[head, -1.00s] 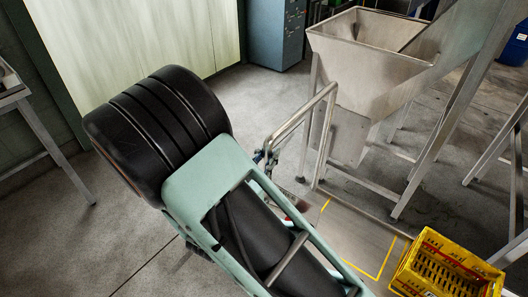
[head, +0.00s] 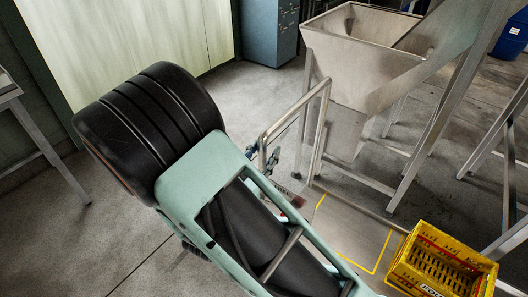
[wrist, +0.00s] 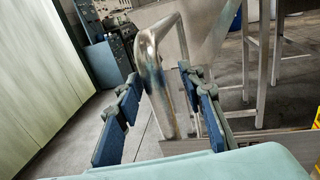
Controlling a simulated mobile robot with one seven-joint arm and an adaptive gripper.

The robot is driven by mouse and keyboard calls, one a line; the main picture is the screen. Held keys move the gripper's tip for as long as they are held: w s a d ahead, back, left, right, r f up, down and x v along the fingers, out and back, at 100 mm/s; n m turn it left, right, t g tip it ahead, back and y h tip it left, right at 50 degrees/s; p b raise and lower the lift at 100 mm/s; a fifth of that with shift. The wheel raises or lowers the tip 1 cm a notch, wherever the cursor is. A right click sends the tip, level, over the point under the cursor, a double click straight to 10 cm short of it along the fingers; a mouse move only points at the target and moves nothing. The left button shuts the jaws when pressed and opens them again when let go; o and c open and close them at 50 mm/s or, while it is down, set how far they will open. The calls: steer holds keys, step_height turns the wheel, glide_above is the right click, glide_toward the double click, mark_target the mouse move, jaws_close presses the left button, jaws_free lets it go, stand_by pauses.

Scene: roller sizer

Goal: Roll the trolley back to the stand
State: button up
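A yellow crate (head: 440,266) sits at the deck's right end. My gripper (head: 266,158) is at the handle, partly hidden behind my arm. In the wrist view the handle (wrist: 158,85) stands between the two blue-padded fingers of my gripper (wrist: 160,110). The fingers look spread, with gaps beside the tube. I cannot tell which frame is the stand.
A steel hopper (head: 362,55) on legs stands just behind the trolley. More metal legs (head: 500,150) are at the right. A teal cabinet (head: 268,30) and a pale panel (head: 130,40) are at the back. Grey floor (head: 110,225) is open at the left.

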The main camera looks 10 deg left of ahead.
steer(key=v, duration=1.1)
steer(key=shift+s, duration=0.4)
steer(key=shift+w+a, duration=0.1)
